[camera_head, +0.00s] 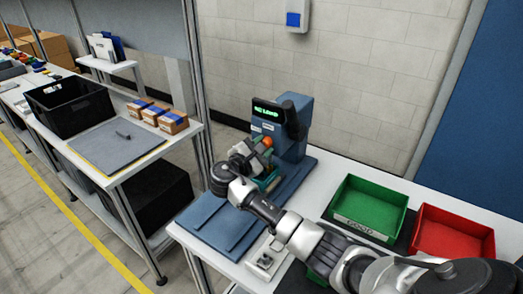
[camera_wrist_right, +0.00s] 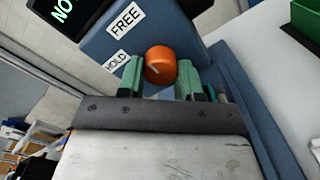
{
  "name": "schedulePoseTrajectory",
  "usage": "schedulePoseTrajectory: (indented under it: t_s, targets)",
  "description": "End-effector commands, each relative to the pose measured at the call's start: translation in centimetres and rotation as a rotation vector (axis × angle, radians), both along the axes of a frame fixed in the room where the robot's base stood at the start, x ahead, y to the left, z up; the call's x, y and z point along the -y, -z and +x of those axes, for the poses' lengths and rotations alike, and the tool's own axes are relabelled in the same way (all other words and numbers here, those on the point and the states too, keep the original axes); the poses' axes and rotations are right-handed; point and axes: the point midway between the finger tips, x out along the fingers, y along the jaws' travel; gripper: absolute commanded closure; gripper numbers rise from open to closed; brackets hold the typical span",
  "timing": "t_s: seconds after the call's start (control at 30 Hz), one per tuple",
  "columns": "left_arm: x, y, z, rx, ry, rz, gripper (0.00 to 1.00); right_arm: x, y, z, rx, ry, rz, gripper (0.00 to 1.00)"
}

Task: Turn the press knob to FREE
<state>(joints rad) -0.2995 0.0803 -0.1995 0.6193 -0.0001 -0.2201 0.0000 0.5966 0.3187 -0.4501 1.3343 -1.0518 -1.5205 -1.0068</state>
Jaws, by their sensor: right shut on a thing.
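The orange press knob (camera_wrist_right: 160,62) is on the front of the blue press (camera_head: 292,130); it also shows in the head view (camera_head: 267,141). A white FREE label (camera_wrist_right: 125,18) and a lower HOLD label (camera_wrist_right: 117,61) are beside it. A pale mark on the knob's face points left, roughly on the HOLD side. My right gripper (camera_wrist_right: 161,80) has its green fingers on both sides of the knob, shut on it. In the head view the right gripper (camera_head: 262,160) partly covers the press front. My left gripper is not in view.
The press display (camera_head: 280,111) glows green and seems to read NO LOAD. A dark lever (camera_head: 292,118) is on the press's right side. A green bin (camera_head: 368,205) marked GOOD and a red bin (camera_head: 452,237) stand to the right. A black crate (camera_head: 68,105) is on the left bench.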

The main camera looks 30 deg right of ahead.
Motion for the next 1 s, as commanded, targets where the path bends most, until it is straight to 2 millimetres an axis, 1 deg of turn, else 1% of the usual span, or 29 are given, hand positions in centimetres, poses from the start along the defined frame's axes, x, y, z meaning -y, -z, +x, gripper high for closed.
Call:
schedulePoseTrajectory:
  t_s: [0.03,0.57,0.6,0.77,1.0]
  targets:
    - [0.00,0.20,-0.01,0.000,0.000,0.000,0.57,-0.07,0.25,-0.03,0.009,0.000,0.007,0.89]
    - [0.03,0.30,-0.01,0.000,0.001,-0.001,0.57,-0.08,0.15,-0.03,0.033,0.000,0.017,0.89]
    - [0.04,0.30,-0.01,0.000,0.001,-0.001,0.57,-0.08,0.16,-0.02,0.033,0.000,0.017,0.64]
    - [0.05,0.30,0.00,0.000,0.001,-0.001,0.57,-0.06,0.11,-0.01,0.032,-0.001,0.016,0.40]
    - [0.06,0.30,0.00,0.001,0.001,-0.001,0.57,-0.05,0.05,-0.01,0.033,0.000,0.015,0.40]
